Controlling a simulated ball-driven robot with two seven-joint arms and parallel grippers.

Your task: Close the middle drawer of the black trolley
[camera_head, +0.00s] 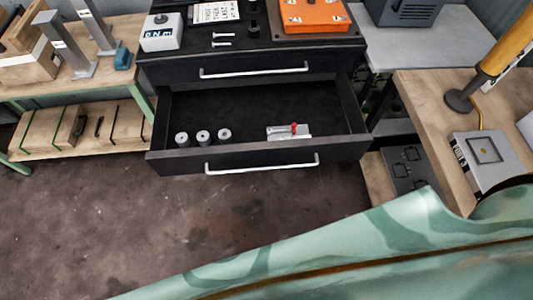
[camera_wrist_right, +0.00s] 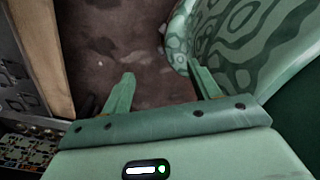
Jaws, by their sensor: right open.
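The black trolley (camera_head: 155,70) stands in the upper middle of the head view. Its middle drawer (camera_head: 352,151) is pulled well out, with a white bar handle (camera_head: 262,165) on its front. In it lie several small grey cylinders and a white item with a red part (camera_head: 290,131). The drawer above it (camera_head: 250,68) looks shut. My right gripper (camera_wrist_right: 166,88) is open and empty in the right wrist view, over the floor; the drawer is not visible there. My left gripper is in neither view.
A wooden workbench (camera_head: 428,88) with a grey box stands at the right. A bench with a lower shelf (camera_head: 85,133) stands at the left. The brown floor (camera_head: 190,225) before the trolley is clear. My green arm crosses the lower right of the head view.

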